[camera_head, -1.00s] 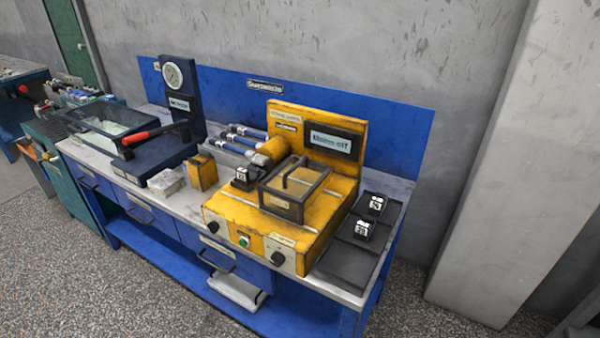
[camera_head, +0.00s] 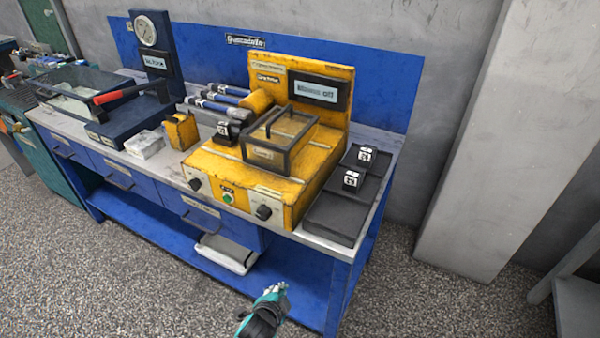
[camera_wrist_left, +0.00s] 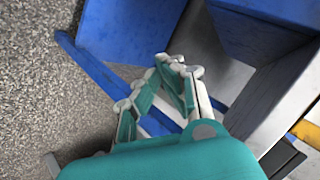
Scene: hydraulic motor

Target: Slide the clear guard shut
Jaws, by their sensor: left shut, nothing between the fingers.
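The clear guard (camera_head: 279,140) is a dark-framed transparent box with a bar handle on top. It sits on the deck of the yellow machine (camera_head: 238,180), which has a screen at its back and knobs and a green button in front. My left gripper (camera_head: 277,289) is low in front of the bench, well below and apart from the guard. In the left wrist view my left gripper (camera_wrist_left: 172,62) has its fingers together with nothing between them, facing the bench's blue side and lower space. My right gripper is not in view.
The grey bench top (camera_head: 80,122) also carries a dark press with a red handle (camera_head: 115,95), a small yellow block (camera_head: 181,132) and a black tray (camera_head: 335,217) with two small black blocks. A lower blue shelf (camera_head: 160,235) juts out under the bench. The floor in front is clear.

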